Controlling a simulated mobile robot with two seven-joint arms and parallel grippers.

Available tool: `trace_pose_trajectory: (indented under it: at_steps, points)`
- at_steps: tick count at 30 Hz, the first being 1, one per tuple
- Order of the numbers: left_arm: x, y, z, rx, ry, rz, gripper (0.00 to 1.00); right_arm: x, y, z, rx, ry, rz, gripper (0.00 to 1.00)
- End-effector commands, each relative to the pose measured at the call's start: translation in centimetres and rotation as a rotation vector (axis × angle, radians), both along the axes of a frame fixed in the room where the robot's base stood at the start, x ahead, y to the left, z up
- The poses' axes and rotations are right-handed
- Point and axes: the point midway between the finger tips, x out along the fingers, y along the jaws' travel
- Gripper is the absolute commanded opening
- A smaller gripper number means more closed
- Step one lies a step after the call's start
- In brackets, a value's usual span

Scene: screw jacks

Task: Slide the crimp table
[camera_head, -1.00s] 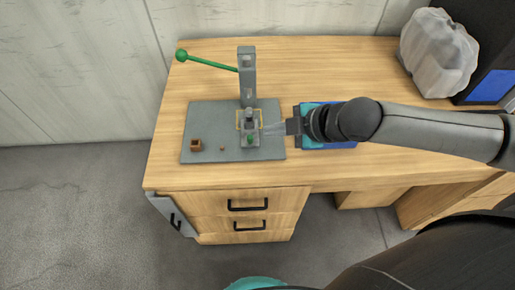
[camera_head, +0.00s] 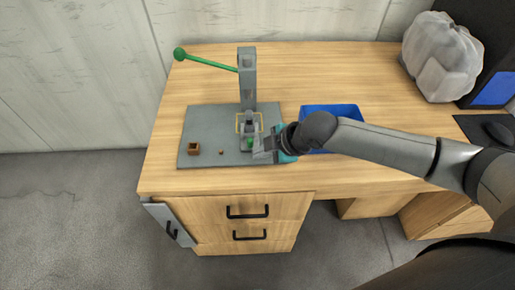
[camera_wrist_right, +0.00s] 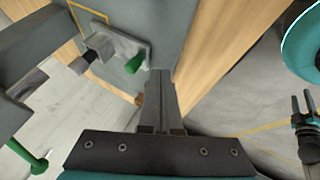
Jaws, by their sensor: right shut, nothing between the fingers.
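The crimp table (camera_head: 249,132) is a small grey sliding block with a green knob, below the press column on a grey base plate (camera_head: 205,122). A yellow outline on the plate frames its far part. In the right wrist view the crimp table (camera_wrist_right: 122,44) shows at upper left, its green knob (camera_wrist_right: 135,64) facing the fingers. My right gripper (camera_head: 260,151) is shut and empty at the near right side of the table, beside the knob. In the right wrist view its fingers (camera_wrist_right: 161,85) are together; I cannot tell whether they touch the table.
The grey press column (camera_head: 247,75) stands behind, its green lever (camera_head: 207,60) reaching left. A small brown open box (camera_head: 194,148) and a tiny brown piece (camera_head: 221,152) lie on the plate. A blue bin (camera_head: 333,108) sits right of it, behind my arm. A grey bag (camera_head: 440,55) stands far right.

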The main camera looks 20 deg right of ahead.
Motion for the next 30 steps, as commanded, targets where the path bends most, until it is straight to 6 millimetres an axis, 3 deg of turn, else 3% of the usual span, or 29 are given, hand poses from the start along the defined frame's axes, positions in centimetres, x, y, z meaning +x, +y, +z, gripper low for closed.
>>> trace_pose_trajectory:
  at_steps: [6,20,30]
  points:
    - [1.2,1.3,-0.5,0.016,-0.021,0.002,0.50,1.9,0.0,0.0,0.001,0.001,0.000,0.00]
    - [2.2,1.5,-0.5,0.018,-0.035,0.004,0.50,2.4,0.0,0.0,0.001,0.002,0.001,0.00]
    - [2.1,1.3,-1.1,0.016,-0.033,0.005,0.50,6.0,-1.1,0.0,0.001,0.002,-0.001,0.00]
